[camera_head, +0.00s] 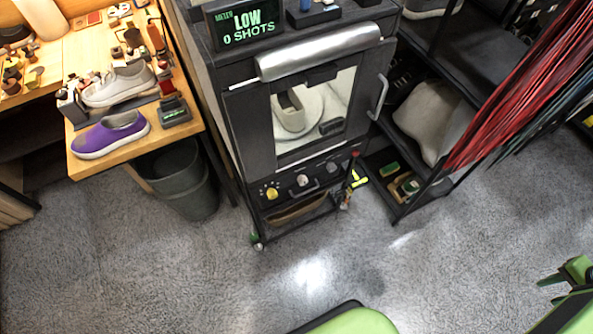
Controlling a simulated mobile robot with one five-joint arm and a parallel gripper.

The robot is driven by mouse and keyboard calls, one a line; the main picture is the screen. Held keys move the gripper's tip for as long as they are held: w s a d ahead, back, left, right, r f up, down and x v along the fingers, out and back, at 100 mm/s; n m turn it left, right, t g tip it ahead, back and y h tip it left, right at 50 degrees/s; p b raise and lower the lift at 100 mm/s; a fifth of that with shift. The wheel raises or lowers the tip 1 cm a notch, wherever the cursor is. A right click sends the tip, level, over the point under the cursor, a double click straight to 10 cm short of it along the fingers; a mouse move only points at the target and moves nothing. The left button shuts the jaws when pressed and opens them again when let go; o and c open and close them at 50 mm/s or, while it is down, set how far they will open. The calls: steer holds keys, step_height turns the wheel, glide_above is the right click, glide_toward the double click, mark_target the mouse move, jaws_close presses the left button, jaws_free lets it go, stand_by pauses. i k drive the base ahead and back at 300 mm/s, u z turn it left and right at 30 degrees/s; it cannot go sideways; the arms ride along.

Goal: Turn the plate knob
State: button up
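A dark cabinet machine (250,125) stands in the middle, with a window in its front door. Below the door is a control panel with a yellow knob (271,193), a silver knob (303,180) and a darker knob (332,168). The labels are too small to read, so I cannot tell which is the plate knob. My gripper (548,290) is at the lower right edge, far from the knobs. Its two dark fingers appear apart, with nothing between them. A pale shoe (290,111) shows behind the window on a round light plate (311,107).
A display (246,22) on the machine reads "LOW 0 SHOTS". A grey bin (182,184) stands left, beside a wooden bench (92,170) with a purple shoe (111,135). A black shelf (440,85) and red hanging strips (525,90) are right. The floor in front is clear.

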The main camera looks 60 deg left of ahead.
mark_target(301, 179)
steer(key=u, duration=1.35)
steer(key=k, duration=0.15)
steer(key=u, duration=2.3)
steer(key=k, duration=0.95)
steer(key=z, duration=1.2)
steer(key=i, duration=1.05)
steer(key=u, duration=0.2)
